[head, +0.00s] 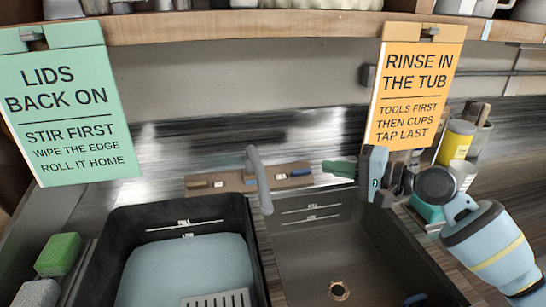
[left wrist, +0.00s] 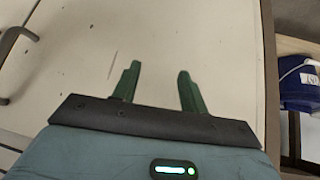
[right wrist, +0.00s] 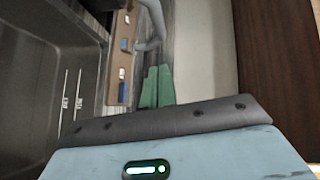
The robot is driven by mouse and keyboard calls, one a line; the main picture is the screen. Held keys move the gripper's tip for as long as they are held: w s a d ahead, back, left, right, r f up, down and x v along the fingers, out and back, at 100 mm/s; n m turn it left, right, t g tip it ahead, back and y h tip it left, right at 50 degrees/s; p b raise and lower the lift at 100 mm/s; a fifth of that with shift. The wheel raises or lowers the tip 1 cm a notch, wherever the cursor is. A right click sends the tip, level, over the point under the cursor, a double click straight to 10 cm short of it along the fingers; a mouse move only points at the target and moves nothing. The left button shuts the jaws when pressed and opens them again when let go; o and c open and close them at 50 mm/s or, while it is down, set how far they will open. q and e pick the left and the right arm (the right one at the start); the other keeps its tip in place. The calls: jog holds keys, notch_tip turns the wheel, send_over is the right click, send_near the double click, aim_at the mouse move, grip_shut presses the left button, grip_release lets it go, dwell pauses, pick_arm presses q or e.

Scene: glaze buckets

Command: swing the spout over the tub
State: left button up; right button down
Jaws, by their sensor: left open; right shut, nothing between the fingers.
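The grey curved spout (head: 262,182) rises behind the wood divider between the black tub (head: 100,262) and the sink basin (head: 300,245). Its tip hangs near the divider, at the tub's right edge; I cannot tell exactly what is below it. The tub holds pale blue water. My right gripper (head: 326,166) is shut and empty, right of the spout and apart from it, its green fingers pointing left. In the right wrist view, the spout (right wrist: 152,28) is just beyond the shut fingertips (right wrist: 158,68). My left gripper (left wrist: 160,68) is open and empty over a pale surface, outside the head view.
A wood strip (head: 285,180) with small blocks lies behind the spout. Yellow and white containers (head: 455,142) crowd the right. Green and orange signs (head: 412,85) hang from the shelf. A green sponge (head: 58,254) is left of the tub. A blue bucket (left wrist: 300,80) shows in the left wrist view.

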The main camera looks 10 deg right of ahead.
pick_arm(q)
jog(key=shift+s+f+b, duration=0.45)
jog(key=shift+s+f, duration=0.15)
jog(key=shift+s, duration=0.3)
pick_arm(e)
jog(key=s+a+x, duration=0.2)
jog(key=x, duration=1)
jog(key=shift+a+f, duration=0.2)
jog(key=shift+a, duration=0.05)
pick_arm(q)
jog(key=shift+s+r, duration=0.1)
pick_arm(e)
jog(key=shift+w+a, duration=0.2)
jog(key=shift+w, duration=0.05)
